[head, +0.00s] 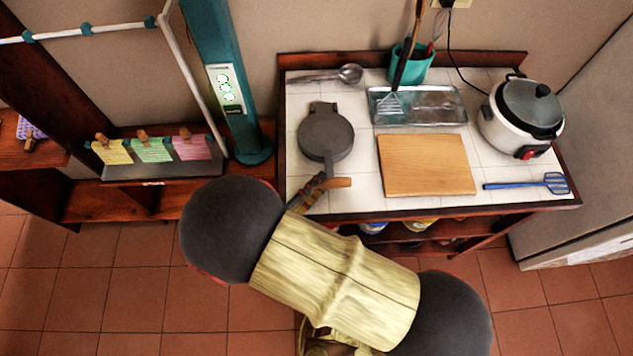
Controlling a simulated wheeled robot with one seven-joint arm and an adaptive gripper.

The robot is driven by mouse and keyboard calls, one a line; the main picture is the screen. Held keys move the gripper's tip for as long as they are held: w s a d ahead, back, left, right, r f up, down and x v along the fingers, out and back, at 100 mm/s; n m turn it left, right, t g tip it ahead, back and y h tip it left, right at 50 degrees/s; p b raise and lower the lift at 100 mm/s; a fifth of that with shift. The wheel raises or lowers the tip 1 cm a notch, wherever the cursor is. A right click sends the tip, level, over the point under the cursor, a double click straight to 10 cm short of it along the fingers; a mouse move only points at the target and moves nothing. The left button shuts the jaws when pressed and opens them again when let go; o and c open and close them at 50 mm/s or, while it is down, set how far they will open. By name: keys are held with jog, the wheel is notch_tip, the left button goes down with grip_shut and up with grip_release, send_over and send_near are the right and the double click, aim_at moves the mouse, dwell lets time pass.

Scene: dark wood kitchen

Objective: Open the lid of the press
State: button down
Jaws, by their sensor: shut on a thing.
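The press (326,135) is a dark grey, round, flat device on the left of the white tiled counter. Its hinge end points to the back wall and its handle end to the front. Its lid looks down, lying flat on the base. My gripper (322,181) is small in the head view, at the press's front edge, shut on the press's handle. The grip itself is partly hidden by the fingers and my arm, so the exact contact is hard to see.
A wooden board (427,165) lies right of the press. Behind are a ladle (349,74), a metal tray (440,112) and a teal utensil holder (411,66). A rice cooker (521,112) and blue spatula (528,184) are at right. A teal post (222,75) stands left.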

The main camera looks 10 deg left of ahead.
jog(key=w+a+r+n+g+y+p, duration=0.1)
jog(key=w+r+n+g+p, duration=0.3)
jog(key=r+p, duration=0.6)
jog(key=w+a+r+n+g+y+p, duration=0.1)
jog(key=w+r+g+p, duration=0.1)
jog(key=w+r+p, duration=0.55)
jog(key=w+a+r+n+g+p, duration=0.1)
jog(key=w+r+g+p, duration=0.1)
jog(key=w, duration=0.3)
jog(key=w+a+r+n+g+p, duration=0.1)
jog(key=w+a+r+g+p, duration=0.1)
jog(key=w+p, duration=0.3)
jog(key=w+a+r+n+g+p, duration=0.1)
jog(key=w+a+r+g+p, duration=0.1)
jog(key=w, duration=0.4)
jog(key=shift+w+r+h+p, duration=0.4)
jog(key=shift+p, duration=0.25)
jog(key=c, duration=1.7)
grip_release()
